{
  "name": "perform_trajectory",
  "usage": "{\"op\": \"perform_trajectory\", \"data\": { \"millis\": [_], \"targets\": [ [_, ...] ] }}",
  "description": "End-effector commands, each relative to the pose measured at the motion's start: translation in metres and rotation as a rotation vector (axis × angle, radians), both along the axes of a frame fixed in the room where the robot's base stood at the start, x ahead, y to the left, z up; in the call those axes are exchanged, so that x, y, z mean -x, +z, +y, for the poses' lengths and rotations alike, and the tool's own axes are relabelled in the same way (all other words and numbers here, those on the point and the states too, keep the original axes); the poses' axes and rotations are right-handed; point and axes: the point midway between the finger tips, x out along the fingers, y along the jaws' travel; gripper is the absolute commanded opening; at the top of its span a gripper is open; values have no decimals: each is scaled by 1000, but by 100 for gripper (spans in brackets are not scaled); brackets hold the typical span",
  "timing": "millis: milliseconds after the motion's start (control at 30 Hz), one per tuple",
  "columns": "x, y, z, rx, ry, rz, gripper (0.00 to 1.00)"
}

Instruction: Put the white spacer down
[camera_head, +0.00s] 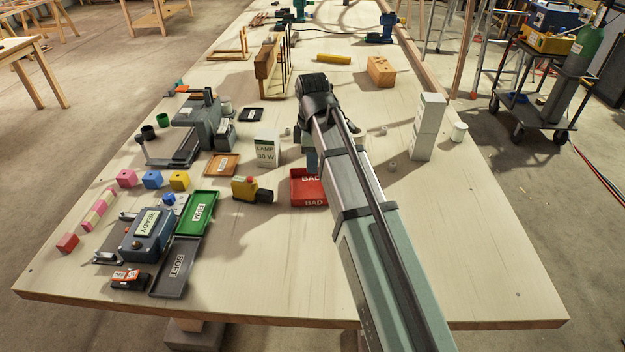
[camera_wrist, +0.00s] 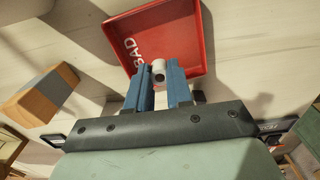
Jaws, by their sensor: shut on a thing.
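My gripper (camera_wrist: 161,78) has its two blue fingers shut on a small white spacer (camera_wrist: 157,70) with a dark hole, at the fingertips in the wrist view. The red tray (camera_wrist: 197,40) marked BAD lies beyond the fingertips. The spacer appears over the tray's near part, but its height above the floor is hard to tell. In the head view the red tray (camera_head: 309,203) is partly covered by my arm. One blue finger of my gripper (camera_head: 311,160) shows just behind the tray, and the held spacer is hidden there.
A lamp box (camera_head: 266,148) stands left of the gripper, and a yellow button box (camera_head: 250,188) left of the tray. Green (camera_head: 195,213) and dark (camera_head: 175,266) trays lie farther left. Stacked white boxes (camera_head: 428,127) stand right. The table's front right is clear.

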Motion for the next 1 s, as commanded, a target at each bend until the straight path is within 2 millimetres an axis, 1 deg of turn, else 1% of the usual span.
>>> {"op": "perform_trajectory", "data": {
  "millis": [33,100,200,367,600,700,1000],
  "targets": [
    [1,-9,0,1,0,2,0],
    [1,-19,0,1,1,2,0],
    [0,-28,0,0,1,0,0],
    [0,-36,0,0,1,1,0],
    [1,-63,0,0,2,1,0],
    [0,-67,0,0,2,0,0],
    [0,-68,0,0,2,0,0]
  ]
}}
